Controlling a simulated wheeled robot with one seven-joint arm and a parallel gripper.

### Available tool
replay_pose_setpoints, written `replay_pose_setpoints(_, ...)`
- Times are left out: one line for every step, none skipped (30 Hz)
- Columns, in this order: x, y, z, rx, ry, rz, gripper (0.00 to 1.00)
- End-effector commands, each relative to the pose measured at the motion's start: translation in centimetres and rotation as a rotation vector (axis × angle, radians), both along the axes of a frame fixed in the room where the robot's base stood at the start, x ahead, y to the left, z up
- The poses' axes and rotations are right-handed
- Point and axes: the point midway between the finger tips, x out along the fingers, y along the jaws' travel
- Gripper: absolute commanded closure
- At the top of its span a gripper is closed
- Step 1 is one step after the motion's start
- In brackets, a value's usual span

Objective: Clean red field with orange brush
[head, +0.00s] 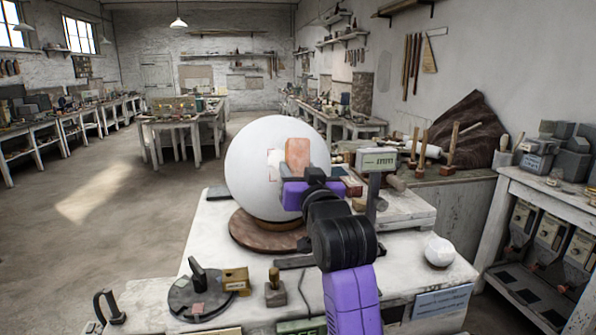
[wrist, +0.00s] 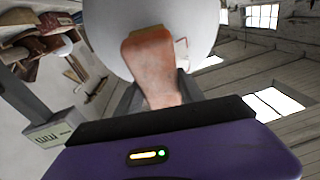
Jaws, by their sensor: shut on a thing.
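A large white plaster sphere (head: 250,150) stands on a round brown base (head: 262,236) on the white table. A faint reddish outlined patch (head: 272,160), likely the red field, shows on its front, partly hidden by the brush; a bit of red outline (wrist: 182,43) also shows in the wrist view. My gripper (head: 298,181) is shut on the orange brush (head: 298,155), which points up in front of the sphere. In the wrist view the brush (wrist: 152,70) overlaps the sphere (wrist: 105,35); I cannot tell whether they touch.
A meter on a post (head: 377,160) stands close right of my arm. A dark round plate with a handle (head: 197,295), a small wooden block (head: 236,280) and a small white faceted ball (head: 439,251) sit on the table. Mallets (head: 424,148) stand on the bench behind.

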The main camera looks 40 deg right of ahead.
Motion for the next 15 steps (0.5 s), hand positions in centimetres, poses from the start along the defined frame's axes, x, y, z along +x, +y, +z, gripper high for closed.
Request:
replay_pose_setpoints(0.05, -0.03, 0.02, 0.000, -0.001, 0.000, 1.00)
replay_pose_setpoints(0.09, -0.05, 0.01, 0.000, -0.001, 0.000, 1.00)
replay_pose_setpoints(0.14, -0.08, -0.03, 0.000, -0.001, 0.000, 1.00)
replay_pose_setpoints(0.20, -0.11, -0.04, 0.000, -0.001, 0.000, 1.00)
replay_pose_setpoints(0.24, -0.14, -0.07, 0.000, -0.001, 0.000, 1.00)
replay_pose_setpoints(0.30, -0.17, -0.10, 0.000, 0.000, 0.000, 1.00)
replay_pose_setpoints(0.35, -0.20, -0.12, 0.000, 0.000, 0.000, 1.00)
replay_pose_setpoints(0.39, -0.22, -0.15, 0.000, 0.000, 0.000, 1.00)
replay_pose_setpoints(0.46, -0.26, -0.17, 0.000, 0.000, 0.000, 1.00)
replay_pose_setpoints(0.50, -0.28, -0.19, 0.000, 0.000, 0.000, 1.00)
replay_pose_setpoints(0.55, -0.30, -0.20, 0.000, 0.000, 0.000, 1.00)
replay_pose_setpoints(0.60, -0.33, -0.22, 0.000, 0.000, 0.000, 1.00)
replay_pose_setpoints(0.65, -0.36, -0.22, 0.000, 0.000, 0.000, 1.00)
replay_pose_setpoints(0.68, -0.38, -0.24, 0.000, -0.001, 0.000, 1.00)
replay_pose_setpoints(0.75, -0.41, -0.26, 0.000, -0.001, 0.000, 1.00)
